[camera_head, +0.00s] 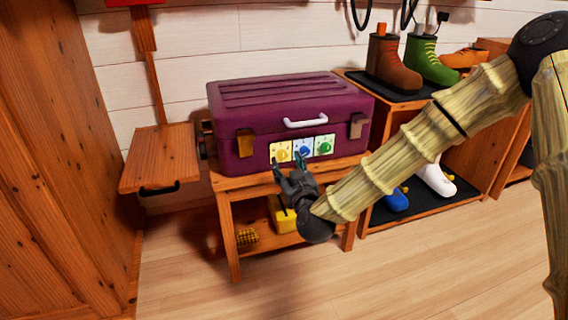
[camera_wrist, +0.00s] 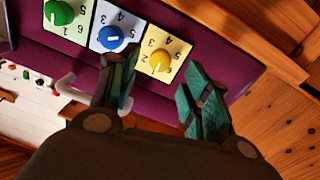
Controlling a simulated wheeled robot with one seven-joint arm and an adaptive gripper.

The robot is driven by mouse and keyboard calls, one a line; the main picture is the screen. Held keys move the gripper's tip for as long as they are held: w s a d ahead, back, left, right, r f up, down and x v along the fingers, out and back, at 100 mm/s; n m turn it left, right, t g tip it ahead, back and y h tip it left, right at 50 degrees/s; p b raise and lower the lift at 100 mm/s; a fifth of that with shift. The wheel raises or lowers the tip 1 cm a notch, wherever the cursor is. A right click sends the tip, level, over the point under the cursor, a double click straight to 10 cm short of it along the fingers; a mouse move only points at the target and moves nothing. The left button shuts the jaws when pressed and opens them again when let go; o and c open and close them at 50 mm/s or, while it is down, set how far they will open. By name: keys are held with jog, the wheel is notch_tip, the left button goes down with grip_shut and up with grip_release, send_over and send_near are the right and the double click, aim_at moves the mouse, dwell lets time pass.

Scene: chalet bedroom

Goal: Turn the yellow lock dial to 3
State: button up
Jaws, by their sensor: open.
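The yellow lock dial (camera_head: 281,153) is the leftmost of three dials on the front of a purple case in the head view. In the wrist view the yellow dial (camera_wrist: 160,61) sits on a pale yellow numbered plate, seen turned over, with a light pointer mark; I cannot tell its exact number. My gripper (camera_head: 289,163) is in front of the case, just below the dials. In the wrist view my gripper (camera_wrist: 162,88) is open, its teal-padded fingers spread on either side below the yellow dial, with nothing between them. The left finger partly overlaps the blue dial's plate.
The blue dial (camera_head: 304,149) and green dial (camera_head: 323,147) sit to the right of the yellow one. The purple case (camera_head: 235,110) has a white handle and stands on a wooden bench (camera_head: 225,184). A shoe rack (camera_head: 470,199) with boots stands on the right.

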aim_at(283, 156)
jog(key=shift+b+x, duration=0.7)
jog(key=shift+x, duration=1.55)
jog(key=shift+c, duration=0.5)
jog(key=c, duration=1)
